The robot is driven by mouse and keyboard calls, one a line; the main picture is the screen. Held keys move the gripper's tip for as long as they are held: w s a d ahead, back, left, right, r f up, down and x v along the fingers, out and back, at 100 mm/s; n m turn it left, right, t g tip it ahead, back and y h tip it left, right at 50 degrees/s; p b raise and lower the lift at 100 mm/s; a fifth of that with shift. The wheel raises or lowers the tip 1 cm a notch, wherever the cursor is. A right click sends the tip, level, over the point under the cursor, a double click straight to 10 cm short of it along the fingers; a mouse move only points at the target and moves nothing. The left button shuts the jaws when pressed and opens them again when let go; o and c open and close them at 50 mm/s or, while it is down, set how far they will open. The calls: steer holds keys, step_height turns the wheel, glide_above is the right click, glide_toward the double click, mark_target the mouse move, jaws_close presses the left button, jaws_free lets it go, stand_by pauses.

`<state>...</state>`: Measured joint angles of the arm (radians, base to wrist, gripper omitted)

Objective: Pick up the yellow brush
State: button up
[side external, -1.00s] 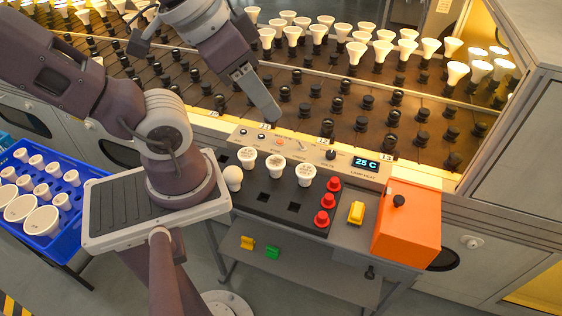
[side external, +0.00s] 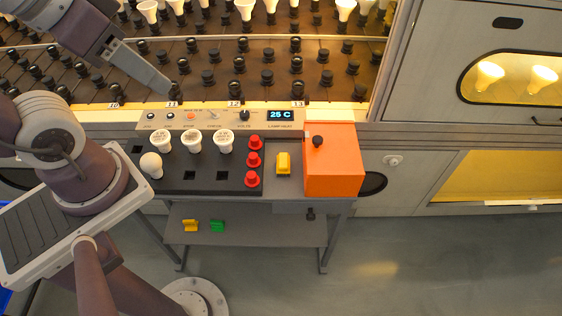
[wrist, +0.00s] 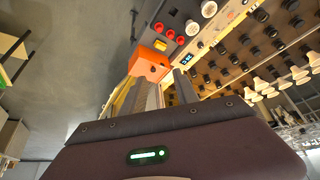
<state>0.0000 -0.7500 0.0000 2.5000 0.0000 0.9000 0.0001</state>
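Two yellow things show in the side view, and I cannot tell for sure which is the brush. One yellow block-like piece (side external: 283,163) stands on the bench top between the red knobs and the orange box. A smaller yellow piece (side external: 190,225) lies on the lower shelf. My gripper (side external: 163,86) is in the air over the rack's front edge, up and left of the bench piece and apart from both. In the wrist view its two fingers (wrist: 164,82) stand apart with nothing visible between them.
An orange box (side external: 333,160) stands at the bench's right end. Red knobs (side external: 253,160) and white bulbs (side external: 192,141) stand left of the bench piece. A green piece (side external: 217,226) lies on the lower shelf. The bulb rack (side external: 215,90) is behind; open floor is at right.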

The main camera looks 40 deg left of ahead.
steer(key=shift+o, duration=0.2)
steer(key=o, duration=1)
steer(key=shift+o, duration=0.2)
steer(key=n+g, duration=0.6)
steer(key=n, duration=2.1)
glide_above(283, 160)
step_height(283, 160, down, 38)
steer(key=shift+s+r, duration=0.1)
steer(key=f, duration=0.6)
steer(key=shift+w+f, duration=0.15)
steer(key=shift+w, duration=0.05)
